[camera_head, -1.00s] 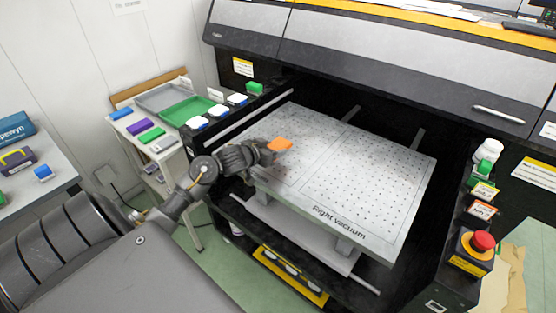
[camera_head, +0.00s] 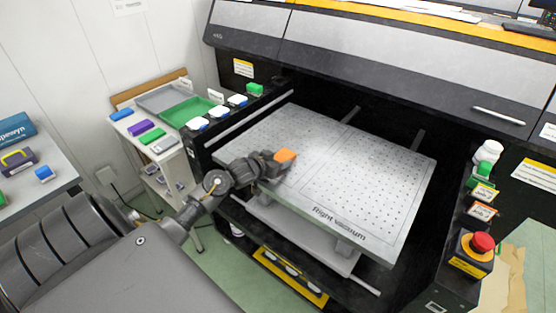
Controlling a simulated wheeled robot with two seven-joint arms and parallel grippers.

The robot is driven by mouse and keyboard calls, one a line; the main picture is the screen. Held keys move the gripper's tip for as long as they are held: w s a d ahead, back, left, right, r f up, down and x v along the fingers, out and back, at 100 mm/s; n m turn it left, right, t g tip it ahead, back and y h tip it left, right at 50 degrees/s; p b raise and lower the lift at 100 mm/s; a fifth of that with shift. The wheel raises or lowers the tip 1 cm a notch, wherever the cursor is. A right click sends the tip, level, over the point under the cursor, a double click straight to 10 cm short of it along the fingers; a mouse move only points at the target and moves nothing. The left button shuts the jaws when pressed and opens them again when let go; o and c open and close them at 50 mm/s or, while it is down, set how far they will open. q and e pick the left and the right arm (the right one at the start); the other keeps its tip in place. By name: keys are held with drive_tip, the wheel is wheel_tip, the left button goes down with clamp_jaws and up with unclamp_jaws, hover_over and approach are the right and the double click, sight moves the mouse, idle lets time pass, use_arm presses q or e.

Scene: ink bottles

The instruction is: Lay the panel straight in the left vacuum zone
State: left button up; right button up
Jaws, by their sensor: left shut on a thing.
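A small orange panel (camera_head: 285,155) is at the tip of my left gripper (camera_head: 277,160), which is shut on it. The panel is over the left part of the perforated vacuum bed (camera_head: 375,175), near the line that divides the bed. I cannot tell whether the panel touches the bed or is a little above it. The left arm comes in over the bed's front left edge and hides part of the left zone. The right zone is bare, with "Right vacuum" lettered along its front edge. My right gripper is not in view.
A side table with a green tray (camera_head: 187,111), a grey tray (camera_head: 160,97) and several coloured blocks stands left of the printer. White-capped bottles (camera_head: 197,123) line the printer's left ledge. A red stop button (camera_head: 482,242) is at the right. The printer's hood overhangs the bed's back.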

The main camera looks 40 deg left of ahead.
use_arm(q)
drive_tip(key=o, duration=1)
drive_tip(key=shift+f, duration=0.1)
drive_tip(key=shift+s+r, duration=0.1)
drive_tip(key=shift+r, duration=0.1)
drive_tip(key=v, duration=1.1)
drive_tip(key=shift+s+r, duration=0.2)
drive_tip(key=shift+s, duration=0.15)
drive_tip(key=shift+d, duration=0.1)
